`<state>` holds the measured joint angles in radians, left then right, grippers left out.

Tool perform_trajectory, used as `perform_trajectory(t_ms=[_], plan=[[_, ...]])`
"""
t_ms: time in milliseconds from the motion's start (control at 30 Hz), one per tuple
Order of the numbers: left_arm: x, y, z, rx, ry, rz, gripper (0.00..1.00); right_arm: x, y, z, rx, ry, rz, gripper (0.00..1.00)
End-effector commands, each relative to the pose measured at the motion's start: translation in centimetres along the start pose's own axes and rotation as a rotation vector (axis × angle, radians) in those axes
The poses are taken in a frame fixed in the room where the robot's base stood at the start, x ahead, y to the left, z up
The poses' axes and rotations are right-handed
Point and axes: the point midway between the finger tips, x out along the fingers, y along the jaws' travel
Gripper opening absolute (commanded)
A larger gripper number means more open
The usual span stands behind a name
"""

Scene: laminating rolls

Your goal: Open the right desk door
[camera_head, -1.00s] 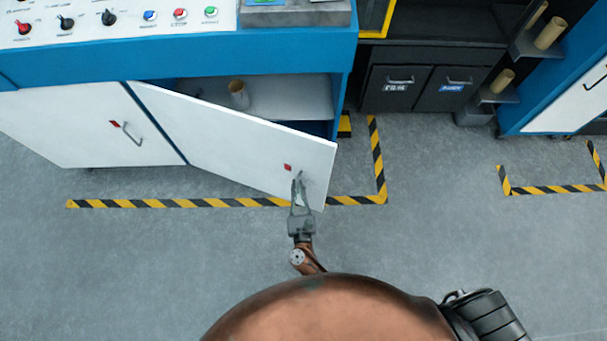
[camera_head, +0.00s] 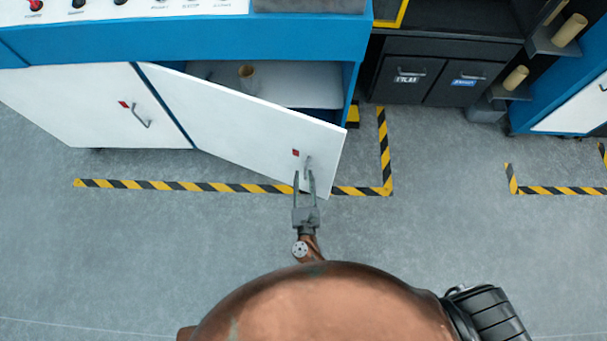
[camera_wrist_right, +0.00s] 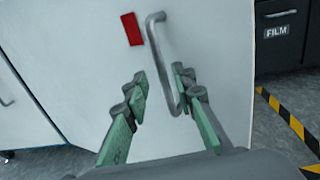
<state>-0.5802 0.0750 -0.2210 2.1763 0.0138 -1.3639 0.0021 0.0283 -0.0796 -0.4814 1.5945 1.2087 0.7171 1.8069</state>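The right desk door (camera_head: 240,125) is a white panel standing partly open, swung out from the blue desk. It has a small red tag (camera_head: 295,153) and a grey bar handle (camera_head: 308,166) near its free edge. My right gripper (camera_head: 304,174) is at this handle with its fingers apart. In the right wrist view, the handle (camera_wrist_right: 159,55) runs down between the spread green-padded fingers (camera_wrist_right: 160,85), close to the right finger. A gap shows between the handle and the left finger. My left gripper is not in view.
The closed left door (camera_head: 75,105) is beside the open one. A cardboard roll (camera_head: 246,77) stands on the shelf inside. Yellow-black floor tape (camera_head: 200,186) runs below the door. Dark drawers (camera_head: 430,80) stand behind at right. Grey floor in front is clear.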

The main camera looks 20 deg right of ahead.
Motion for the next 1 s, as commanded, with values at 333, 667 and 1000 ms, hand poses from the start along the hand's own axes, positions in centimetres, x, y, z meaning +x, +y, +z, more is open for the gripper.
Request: perform_trajectory(t_ms=[333,667,1000], plan=[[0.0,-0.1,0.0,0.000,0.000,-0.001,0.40,-5.3,0.0,-0.1,0.000,0.003,0.000,0.24],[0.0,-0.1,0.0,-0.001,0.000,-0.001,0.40,-6.0,0.0,0.0,0.000,0.000,0.001,0.24],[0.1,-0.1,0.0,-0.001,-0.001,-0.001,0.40,-6.6,1.3,0.2,-0.312,-0.019,0.188,0.04]])
